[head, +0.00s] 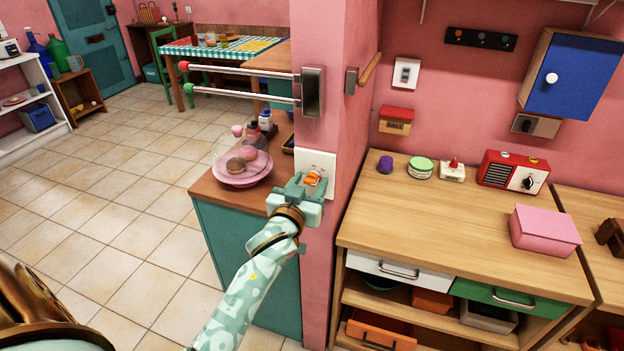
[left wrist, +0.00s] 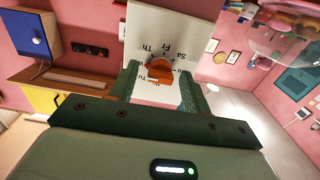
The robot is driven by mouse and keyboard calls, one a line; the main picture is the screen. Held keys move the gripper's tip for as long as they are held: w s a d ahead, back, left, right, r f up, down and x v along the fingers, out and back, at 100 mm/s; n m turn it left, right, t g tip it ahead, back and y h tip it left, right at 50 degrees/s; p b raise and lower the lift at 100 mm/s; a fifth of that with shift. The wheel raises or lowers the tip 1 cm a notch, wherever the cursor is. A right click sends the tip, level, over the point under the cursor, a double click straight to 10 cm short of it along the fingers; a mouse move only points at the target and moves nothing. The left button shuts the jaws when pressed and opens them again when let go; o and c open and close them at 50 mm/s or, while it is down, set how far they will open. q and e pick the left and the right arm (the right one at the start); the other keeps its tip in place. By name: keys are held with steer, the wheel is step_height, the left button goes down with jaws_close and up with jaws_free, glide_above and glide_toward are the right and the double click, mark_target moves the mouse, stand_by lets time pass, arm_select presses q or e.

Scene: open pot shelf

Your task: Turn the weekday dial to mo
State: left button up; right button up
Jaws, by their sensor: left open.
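The weekday dial is a white plate (head: 318,161) with an orange knob (head: 313,178), on the end of the pink wall. In the left wrist view the plate (left wrist: 172,27) shows "Th" and "Sa" clearly; other day letters are partly covered. The orange knob (left wrist: 156,70) has a pointed shape, but which day it points to I cannot tell. My left gripper (head: 308,185) is at the dial, its jaws open. In the left wrist view its fingers stand either side of the knob, with the knob between the tips. Whether they touch it I cannot tell. My right gripper is not in view.
A wall rail with red and green knobs (head: 240,70) juts out above my left arm. A teal cabinet (head: 225,235) with a pink plate (head: 240,180) and bottles stands left of the dial. A wooden counter (head: 400,215) is to the right. Tiled floor lies open at left.

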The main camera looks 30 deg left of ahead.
arm_select(q)
steer(key=shift+s+r, duration=0.1)
steer(key=c, duration=1)
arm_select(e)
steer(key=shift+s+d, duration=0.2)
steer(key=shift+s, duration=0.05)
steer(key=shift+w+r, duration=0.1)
